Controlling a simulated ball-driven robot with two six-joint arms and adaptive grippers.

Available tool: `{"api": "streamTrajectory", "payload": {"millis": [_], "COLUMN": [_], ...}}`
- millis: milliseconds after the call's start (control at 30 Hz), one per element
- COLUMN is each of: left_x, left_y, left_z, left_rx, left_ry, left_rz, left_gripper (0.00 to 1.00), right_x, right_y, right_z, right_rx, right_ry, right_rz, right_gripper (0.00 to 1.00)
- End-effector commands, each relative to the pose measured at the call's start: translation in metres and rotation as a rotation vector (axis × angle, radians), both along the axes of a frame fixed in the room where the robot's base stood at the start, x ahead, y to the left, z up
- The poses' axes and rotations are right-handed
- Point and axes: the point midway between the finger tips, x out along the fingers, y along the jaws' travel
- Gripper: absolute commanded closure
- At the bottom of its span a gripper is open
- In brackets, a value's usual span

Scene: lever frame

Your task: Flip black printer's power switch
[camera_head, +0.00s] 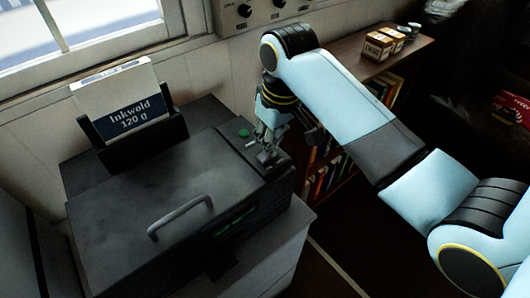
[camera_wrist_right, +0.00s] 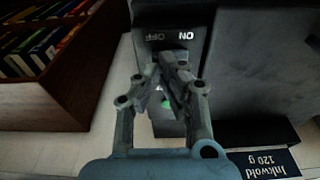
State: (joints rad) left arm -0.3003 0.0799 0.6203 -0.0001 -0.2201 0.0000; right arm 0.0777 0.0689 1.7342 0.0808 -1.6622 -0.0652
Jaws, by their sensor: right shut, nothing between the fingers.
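The black printer (camera_head: 135,205) stands on a light cabinet, with a grey handle on its lid. Its right-hand control panel carries a green button (camera_head: 243,133), and the panel's ON/OFF lettering (camera_wrist_right: 170,37) shows upside down in the wrist view. My right gripper (camera_head: 268,156) is shut and empty, with its fingertips low over this panel, close to the lettering. In the wrist view the fingertips (camera_wrist_right: 172,58) cover the spot just below the lettering, so the power switch is hidden and its position cannot be told. Whether they touch it cannot be told. My left gripper is not in view.
A paper pack marked Inkwold 120 g (camera_head: 130,110) stands in the printer's rear feeder. A wooden bookshelf (camera_head: 345,60) with books and small boxes is to the right. A wall box with knobs (camera_head: 262,12) is behind my right arm.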

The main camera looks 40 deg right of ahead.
Motion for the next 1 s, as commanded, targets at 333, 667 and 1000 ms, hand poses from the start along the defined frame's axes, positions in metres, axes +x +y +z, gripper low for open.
{"api": "streamTrajectory", "payload": {"millis": [333,667,1000], "left_x": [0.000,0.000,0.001], "left_y": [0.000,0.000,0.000], "left_z": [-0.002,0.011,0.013], "left_rx": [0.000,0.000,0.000], "left_ry": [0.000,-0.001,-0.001], "left_rz": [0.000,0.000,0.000], "left_gripper": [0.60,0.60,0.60], "right_x": [0.000,0.000,0.001], "right_y": [0.000,0.000,0.000], "right_z": [-0.006,0.014,0.041], "right_rx": [0.001,0.000,0.000], "right_ry": [0.000,0.000,-0.002], "right_rz": [0.000,0.000,0.000], "right_gripper": [1.00,1.00,1.00]}}
